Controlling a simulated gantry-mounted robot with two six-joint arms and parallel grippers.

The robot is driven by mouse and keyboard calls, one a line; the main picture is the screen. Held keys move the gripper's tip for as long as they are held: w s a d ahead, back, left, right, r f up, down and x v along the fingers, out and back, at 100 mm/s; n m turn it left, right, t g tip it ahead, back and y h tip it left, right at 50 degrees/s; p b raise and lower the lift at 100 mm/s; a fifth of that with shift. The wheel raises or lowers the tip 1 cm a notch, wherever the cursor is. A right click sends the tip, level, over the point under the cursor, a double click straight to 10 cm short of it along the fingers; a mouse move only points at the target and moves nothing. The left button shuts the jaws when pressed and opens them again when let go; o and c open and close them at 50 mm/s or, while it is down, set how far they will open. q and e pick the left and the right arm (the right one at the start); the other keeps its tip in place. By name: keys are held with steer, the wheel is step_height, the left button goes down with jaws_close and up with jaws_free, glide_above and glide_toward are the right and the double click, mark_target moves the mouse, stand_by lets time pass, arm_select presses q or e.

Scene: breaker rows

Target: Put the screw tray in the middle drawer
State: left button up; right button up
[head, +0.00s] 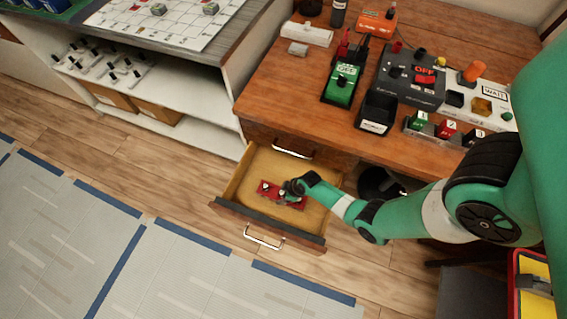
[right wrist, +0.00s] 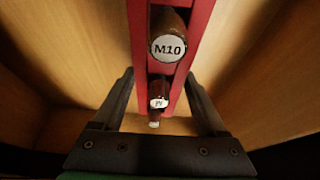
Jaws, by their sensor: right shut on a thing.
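The screw tray (head: 270,194) is a narrow red holder, low inside the open drawer (head: 265,165). In the right wrist view the tray (right wrist: 201,32) runs between my fingers and carries dark round pieces with white labels, one reading M10. My right gripper (head: 288,190) reaches down into the drawer and is shut on the tray. The drawer is pulled out below a closed drawer (head: 293,150) with a metal handle. Wooden drawer walls surround the tray; I cannot tell whether it touches the bottom. My left gripper is not in view.
A white shelf unit (head: 190,100) stands at the left. The drawer floor around the tray looks clear.

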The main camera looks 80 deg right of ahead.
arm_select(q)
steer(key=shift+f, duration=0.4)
arm_select(e)
steer(key=shift+f, duration=0.65)
steer(key=shift+f, duration=0.15)
steer(key=o, duration=1.6)
steer(key=shift+c, duration=0.2)
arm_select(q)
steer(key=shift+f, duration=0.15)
arm_select(e)
steer(key=shift+s+r, duration=0.1)
steer(key=shift+r, duration=0.25)
steer(key=p+v, duration=0.7)
steer(key=v, duration=0.4)
arm_select(q)
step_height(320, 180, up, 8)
steer(key=p, duration=0.1)
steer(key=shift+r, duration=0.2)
arm_select(e)
steer(key=shift+s+a+r, duration=0.1)
steer(key=shift+s+r, duration=0.1)
steer(key=shift+r, duration=0.1)
